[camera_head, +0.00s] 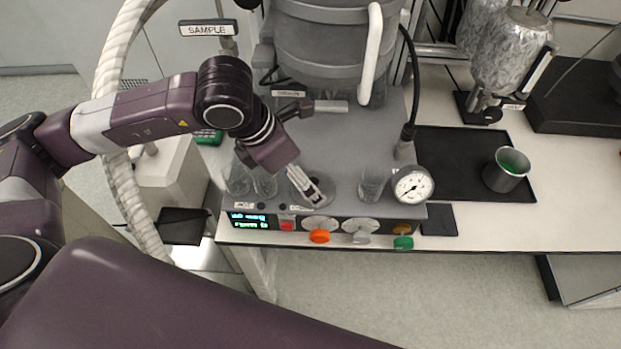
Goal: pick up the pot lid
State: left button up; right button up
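My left gripper (312,192) points down at the front of the grey reactor unit (345,135). Its pale fingers are over a small round grey piece (328,188), perhaps the pot lid. The fingers cover part of it, and I cannot tell whether they touch or grip it. A metal pot (506,178) with green contents stands open on the black tray (450,190) to the right, well apart from the gripper. My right gripper is not in view.
Glass vessels (373,180) stand on both sides of the gripper. A pressure gauge (412,185) is to the right. An orange knob (319,236) and a green knob (402,243) line the front. A large grey vessel (330,45) stands behind. The white bench (575,185) is clear at right.

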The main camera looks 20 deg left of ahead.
aim_at(314, 181)
pick_arm(q)
jog(key=shift+w+d+f+p, duration=0.2)
jog(key=shift+d+f+p, duration=0.35)
jog(key=shift+d+p, duration=0.15)
jog(key=shift+w+d+f+p, duration=0.2)
jog(key=shift+w+f+p, duration=0.3)
jog(key=shift+f, duration=0.1)
jog(key=shift+x, duration=1.25)
jog(key=shift+w+a+f, duration=0.1)
jog(key=shift+w+f, duration=0.05)
jog(key=shift+f, duration=0.05)
jog(key=c, duration=1.4)
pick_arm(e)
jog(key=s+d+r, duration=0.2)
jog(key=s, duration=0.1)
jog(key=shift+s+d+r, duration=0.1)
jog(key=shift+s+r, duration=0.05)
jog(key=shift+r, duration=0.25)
